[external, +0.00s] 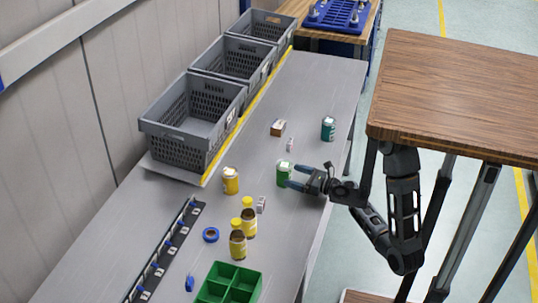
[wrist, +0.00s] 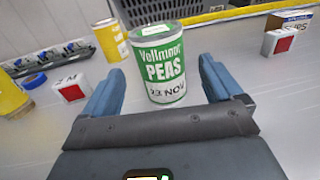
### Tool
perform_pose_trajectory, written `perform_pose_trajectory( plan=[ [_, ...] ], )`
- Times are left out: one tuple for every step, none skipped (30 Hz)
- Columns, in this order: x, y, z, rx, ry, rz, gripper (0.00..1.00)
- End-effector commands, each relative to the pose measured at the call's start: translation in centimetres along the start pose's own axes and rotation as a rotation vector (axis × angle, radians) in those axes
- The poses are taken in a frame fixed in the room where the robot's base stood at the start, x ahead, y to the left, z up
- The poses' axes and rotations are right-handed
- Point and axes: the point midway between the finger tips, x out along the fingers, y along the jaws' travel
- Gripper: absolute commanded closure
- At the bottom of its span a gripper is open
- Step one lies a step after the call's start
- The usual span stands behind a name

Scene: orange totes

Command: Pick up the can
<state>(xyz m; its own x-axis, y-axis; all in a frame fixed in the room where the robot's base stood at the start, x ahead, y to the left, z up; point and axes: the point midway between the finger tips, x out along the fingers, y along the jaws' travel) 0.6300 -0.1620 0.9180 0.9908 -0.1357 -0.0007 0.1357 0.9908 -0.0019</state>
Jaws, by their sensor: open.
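A green and white can with the word "PEAS" (wrist: 160,62) stands upright on the grey table. In the external view the can (external: 284,174) is near the middle of the table, toward its right edge. My gripper (external: 292,174) is open, low over the table, with its fingers reaching left to the can. In the wrist view the can stands between the two blue fingers of my gripper (wrist: 160,88), with a visible gap on each side. A second, teal can (external: 328,129) stands farther back near the right edge.
Yellow can (external: 231,181) and brown bottles (external: 238,243) stand to the left. A small white box (external: 261,204) and brown box (external: 278,128) lie nearby. Grey crates (external: 187,150) line the back left. A green divided tray (external: 240,272) is in front. A wooden-topped table (external: 460,90) stands right.

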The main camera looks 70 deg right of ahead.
Motion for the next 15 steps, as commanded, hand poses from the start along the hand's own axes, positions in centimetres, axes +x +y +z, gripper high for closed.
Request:
perform_pose_trajectory(
  plan=[
    [0.6, 0.0, 0.2, 0.0, -0.002, 0.001, 0.07],
    [1.0, 0.0, 0.2, -0.001, -0.003, 0.001, 0.07],
    [1.4, 0.0, 0.2, -0.001, -0.002, 0.001, 0.07],
    [1.6, 0.0, 0.2, 0.0, -0.002, 0.002, 0.07],
    [1.9, 0.0, 0.2, 0.0, -0.001, 0.002, 0.07],
    [2.3, 0.0, 0.2, 0.0, -0.002, 0.002, 0.07],
    [2.6, -0.1, 0.3, 0.0, -0.002, 0.001, 0.07],
    [3.0, -0.1, 0.3, 0.0, -0.002, 0.001, 0.07],
    [3.6, -0.1, 0.4, 0.001, -0.002, 0.001, 0.07],
    [4.1, -0.2, 0.4, 0.001, -0.002, 0.001, 0.07],
    [4.5, -0.1, 0.4, 0.0, -0.002, 0.002, 0.07],
    [5.1, -0.1, 0.3, 0.001, -0.001, 0.002, 0.07],
    [5.5, -0.2, 0.3, 0.001, -0.002, 0.002, 0.07],
    [5.9, -0.2, 0.3, 0.002, -0.002, 0.001, 0.07],
    [6.2, -0.1, 0.2, 0.002, -0.002, 0.001, 0.07]
  ],
)
